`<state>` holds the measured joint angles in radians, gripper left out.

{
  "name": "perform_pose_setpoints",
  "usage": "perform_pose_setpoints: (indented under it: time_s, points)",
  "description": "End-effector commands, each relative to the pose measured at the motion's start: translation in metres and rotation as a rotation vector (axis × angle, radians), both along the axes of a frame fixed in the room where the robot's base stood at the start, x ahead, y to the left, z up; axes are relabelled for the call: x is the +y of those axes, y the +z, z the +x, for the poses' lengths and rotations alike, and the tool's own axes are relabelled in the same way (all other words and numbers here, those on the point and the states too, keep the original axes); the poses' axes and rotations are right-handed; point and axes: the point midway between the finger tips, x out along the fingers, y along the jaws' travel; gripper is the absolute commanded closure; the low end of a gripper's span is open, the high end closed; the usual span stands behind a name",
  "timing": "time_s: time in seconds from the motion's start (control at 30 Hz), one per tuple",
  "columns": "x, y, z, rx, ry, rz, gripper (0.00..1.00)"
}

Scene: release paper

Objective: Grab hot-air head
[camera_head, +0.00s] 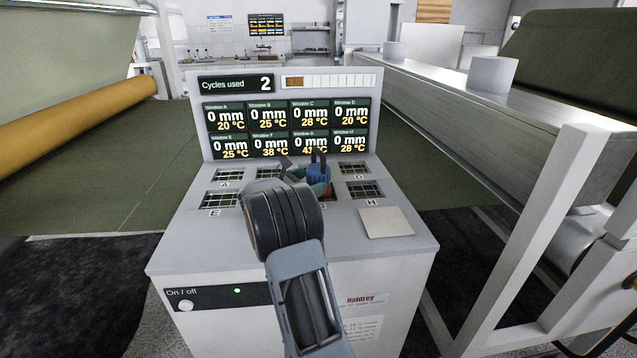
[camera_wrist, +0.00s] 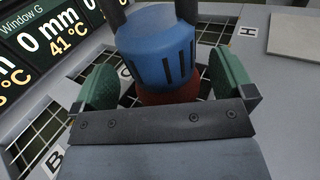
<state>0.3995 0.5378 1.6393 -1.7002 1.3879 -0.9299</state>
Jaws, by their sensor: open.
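The hot-air head (camera_head: 318,174) is a blue slotted cap on a red lower part, with two dark prongs on top. In the wrist view the hot-air head (camera_wrist: 158,45) sits between the two green finger pads of my gripper (camera_wrist: 165,84). The pads stand on either side with gaps to it, so my gripper is open around it. In the head view my arm hides most of my gripper (camera_head: 316,188).
The console's display panel (camera_head: 290,116) rises just behind the head. A pale square plate (camera_head: 386,222) lies on the console's right front. A metal machine frame (camera_head: 520,120) stands close on the right. Green sheet (camera_head: 110,190) spreads behind the console.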

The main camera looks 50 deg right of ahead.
Motion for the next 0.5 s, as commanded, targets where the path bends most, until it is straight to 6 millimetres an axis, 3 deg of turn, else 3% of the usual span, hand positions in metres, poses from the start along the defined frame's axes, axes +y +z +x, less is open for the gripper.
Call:
perform_pose_setpoints:
  time_s: [0.2, 0.5]
  points:
    - [-0.028, 0.0, -0.005, -0.001, -0.001, 0.0, 0.0]
    - [-0.035, 0.0, -0.007, 0.001, 0.0, 0.001, 0.0]
